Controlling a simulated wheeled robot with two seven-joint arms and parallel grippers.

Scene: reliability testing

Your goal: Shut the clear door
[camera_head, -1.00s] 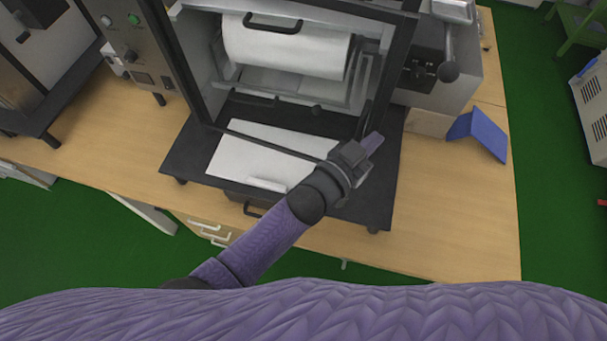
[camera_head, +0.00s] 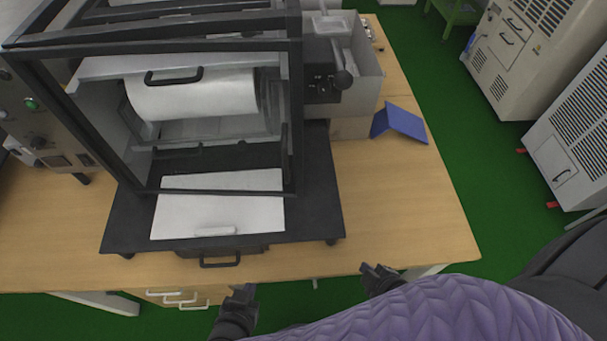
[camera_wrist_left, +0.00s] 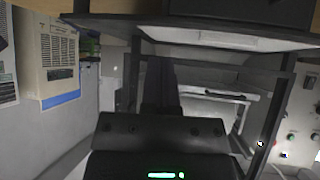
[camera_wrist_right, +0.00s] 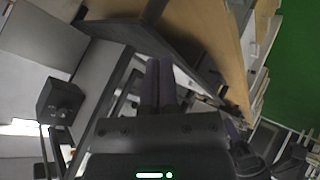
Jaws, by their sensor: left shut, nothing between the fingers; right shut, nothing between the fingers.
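The clear door (camera_head: 220,191) is a see-through panel in a thin black frame on the front of a tall grey-and-black machine. Its lower bar runs across the front opening, close to both posts; I cannot tell if it is fully flush. My left gripper (camera_head: 243,292) is shut and empty below the table's front edge, apart from the door. My right gripper (camera_head: 376,270) is shut and empty at the table's front edge, right of the machine. The closed fingers also show in the left wrist view (camera_wrist_left: 160,85) and the right wrist view (camera_wrist_right: 160,82).
The machine stands on a black base (camera_head: 318,200) on a wooden table (camera_head: 400,210). A blue folded card (camera_head: 400,122) and a grey device (camera_head: 350,60) stand to the right. The table's front right is clear.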

